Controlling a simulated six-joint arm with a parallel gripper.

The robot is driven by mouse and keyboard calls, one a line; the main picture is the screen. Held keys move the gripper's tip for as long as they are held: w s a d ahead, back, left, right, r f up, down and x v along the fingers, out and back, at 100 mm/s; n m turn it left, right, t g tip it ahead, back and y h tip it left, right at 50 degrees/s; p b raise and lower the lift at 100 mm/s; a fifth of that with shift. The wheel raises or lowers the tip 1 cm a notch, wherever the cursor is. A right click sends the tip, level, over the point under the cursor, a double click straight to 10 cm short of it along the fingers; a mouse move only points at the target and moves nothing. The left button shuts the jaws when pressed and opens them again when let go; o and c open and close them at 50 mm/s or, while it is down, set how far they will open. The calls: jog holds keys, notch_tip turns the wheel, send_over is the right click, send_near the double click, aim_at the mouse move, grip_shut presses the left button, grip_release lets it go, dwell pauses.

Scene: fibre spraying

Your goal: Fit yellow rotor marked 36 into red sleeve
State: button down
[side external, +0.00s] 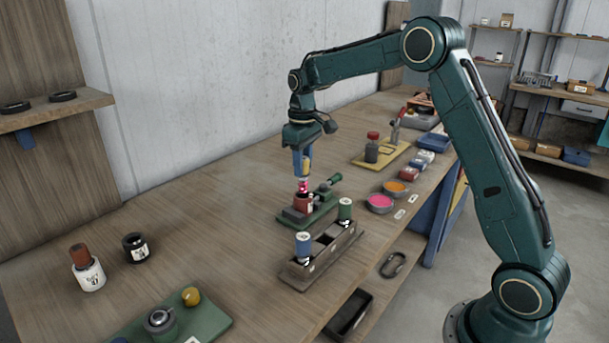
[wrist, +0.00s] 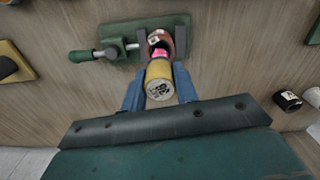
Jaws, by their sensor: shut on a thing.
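My gripper (side external: 303,170) has blue fingers and is shut on the yellow rotor (wrist: 159,80), whose pale end face carries a dark number that looks like 36. In the side view the rotor is upright, with a bright pink lower part (side external: 303,186). The red sleeve (side external: 303,204) stands in a vise on a green base (side external: 321,218), directly below the rotor. In the wrist view the sleeve (wrist: 167,38) shows just beyond the rotor, with pink at its mouth. I cannot tell whether the rotor's lower tip is inside the sleeve.
A brown rack (side external: 345,246) in front of the vise holds a blue-topped rotor (side external: 304,244) and a green-topped one (side external: 345,210). Pink (side external: 380,202) and orange (side external: 394,187) bowls stand to the right. A white jar (side external: 88,275) and a black jar (side external: 136,247) stand left. The table between is clear.

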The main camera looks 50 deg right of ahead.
aim_at(303, 181)
jog(key=shift+f, duration=2.85)
dwell(0.4)
jog(key=c, duration=1)
grip_release()
notch_tip(303, 181, up, 13)
jog(key=shift+r, duration=0.4)
